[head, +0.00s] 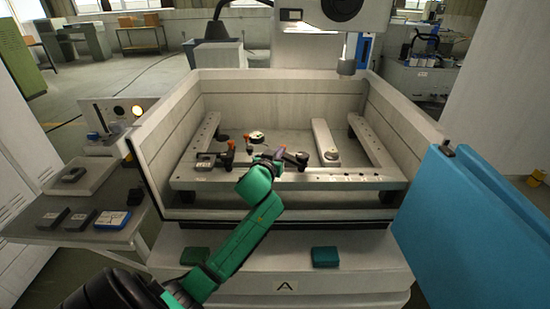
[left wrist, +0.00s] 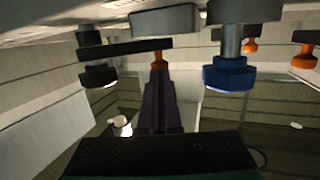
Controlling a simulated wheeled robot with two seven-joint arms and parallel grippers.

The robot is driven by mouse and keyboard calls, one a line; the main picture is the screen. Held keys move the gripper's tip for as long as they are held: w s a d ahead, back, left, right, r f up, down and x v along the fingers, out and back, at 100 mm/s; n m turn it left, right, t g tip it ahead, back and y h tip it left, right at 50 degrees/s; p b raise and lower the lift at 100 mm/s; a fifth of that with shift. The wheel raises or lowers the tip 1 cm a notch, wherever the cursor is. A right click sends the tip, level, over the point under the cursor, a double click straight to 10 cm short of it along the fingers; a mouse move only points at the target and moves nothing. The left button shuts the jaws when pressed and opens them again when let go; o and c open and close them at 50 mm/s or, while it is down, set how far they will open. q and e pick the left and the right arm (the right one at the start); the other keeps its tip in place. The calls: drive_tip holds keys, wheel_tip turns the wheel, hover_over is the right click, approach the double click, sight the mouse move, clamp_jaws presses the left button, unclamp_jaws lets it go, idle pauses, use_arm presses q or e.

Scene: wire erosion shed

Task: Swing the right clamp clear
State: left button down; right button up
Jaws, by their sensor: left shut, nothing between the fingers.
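My left gripper (head: 268,156) is over the front rail of the work frame inside the tank. In the left wrist view its dark fingers (left wrist: 160,92) are together and empty. The right clamp (head: 297,158), a dark piece, sits on the front rail just right of the fingertips, partly hidden by them. Another dark clamp (head: 212,159) is to the left on the rail. In the left wrist view an orange part (left wrist: 157,58) is right at the fingertips; I cannot tell if they touch. A dark bar (left wrist: 125,47) crosses there, and a blue knob (left wrist: 228,76) is to the right.
The tank's light walls (head: 155,125) enclose the work area. A machine head (head: 325,15) hangs behind. A blue panel (head: 475,225) stands at right. Green (head: 195,256) and teal (head: 326,257) blocks lie on the front ledge. A side table (head: 75,235) at left holds small boxes.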

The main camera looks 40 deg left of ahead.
use_arm(q)
drive_tip(key=shift+w+a, duration=0.15)
drive_tip(key=shift+w, duration=0.25)
drive_tip(key=shift+w+f, duration=0.25)
drive_tip(key=shift+w, duration=0.9)
drive_tip(key=shift+w+b, duration=0.3)
drive_tip(key=shift+w, duration=1.1)
use_arm(e)
drive_tip(key=shift+w+f, duration=0.25)
drive_tip(key=shift+w, duration=0.15)
use_arm(q)
drive_tip(key=shift+w, duration=0.1)
use_arm(e)
drive_tip(key=shift+s, duration=0.1)
